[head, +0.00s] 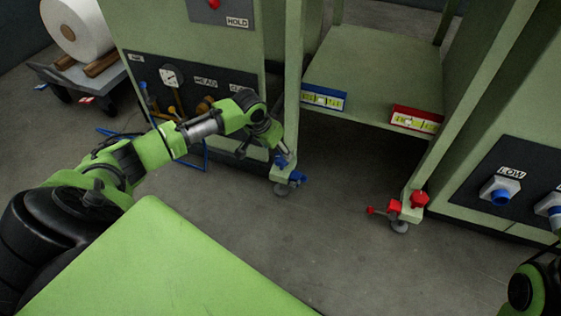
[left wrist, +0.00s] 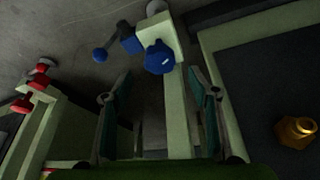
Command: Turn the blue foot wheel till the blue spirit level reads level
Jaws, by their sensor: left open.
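The blue foot wheel (left wrist: 159,58) is a blue knob with a pale mark, on the foot of a green frame leg. It also shows in the head view (head: 281,161), partly hidden by my gripper. My left gripper (left wrist: 160,84) is open and empty, its fingers spread either side of the leg with the wheel just beyond the tips. In the head view it points down at the blue foot. The blue spirit level (head: 323,98) is on the front edge of the green shelf; its bubble is too small to read. My right gripper is not in view.
A blue block (left wrist: 130,44) with a ball-ended lever (left wrist: 99,55) is beside the wheel. A brass fitting (left wrist: 296,131) is on the dark panel. The floor between the legs is clear.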

